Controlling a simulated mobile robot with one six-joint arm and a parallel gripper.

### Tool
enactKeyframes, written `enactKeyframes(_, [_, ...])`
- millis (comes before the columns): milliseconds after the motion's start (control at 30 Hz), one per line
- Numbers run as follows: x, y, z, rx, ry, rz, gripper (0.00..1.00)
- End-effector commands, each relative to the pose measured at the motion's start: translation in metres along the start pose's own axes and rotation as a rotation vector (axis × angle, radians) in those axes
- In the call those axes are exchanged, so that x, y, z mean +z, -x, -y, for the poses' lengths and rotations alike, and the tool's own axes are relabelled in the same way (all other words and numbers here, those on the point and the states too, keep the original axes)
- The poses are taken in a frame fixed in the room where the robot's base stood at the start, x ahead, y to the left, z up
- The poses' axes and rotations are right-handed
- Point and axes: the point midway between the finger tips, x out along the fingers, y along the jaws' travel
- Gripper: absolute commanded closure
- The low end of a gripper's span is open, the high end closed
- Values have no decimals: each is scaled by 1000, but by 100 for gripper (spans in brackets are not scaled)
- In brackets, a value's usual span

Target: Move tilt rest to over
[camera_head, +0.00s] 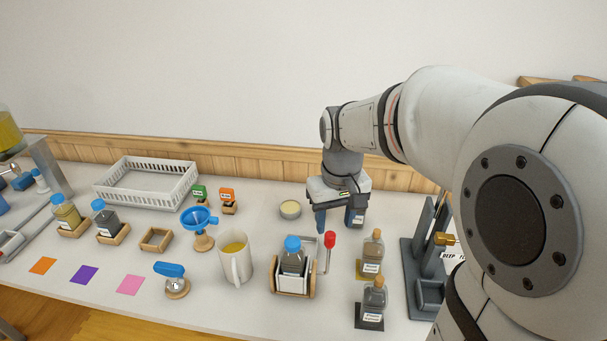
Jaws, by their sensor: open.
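The tilt rest (291,283) appears to be the wooden-sided white cradle near the front middle of the table. My gripper (338,223) is open and points down behind and slightly right of the red knob. Its blue fingers are spread, apart from the knob in the picture. I cannot tell its exact height above the table.
A mug (235,258) of yellow liquid stands left of the rest. Two stoppered bottles (372,252) (374,297) stand to its right. A round tin (290,210) is behind. A dark stand (424,255) is at right, partly hidden by my arm. A white basket (146,184) stands back left.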

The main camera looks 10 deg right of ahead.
Motion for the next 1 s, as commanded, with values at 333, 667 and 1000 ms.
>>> enactKeyframes(333, [-21,-20,-3,-9,25,42,55])
enactKeyframes(667, [-19,-69,-2,-9,24,39,55])
enactKeyframes(1000, [-19,-78,-2,-8,24,35,55])
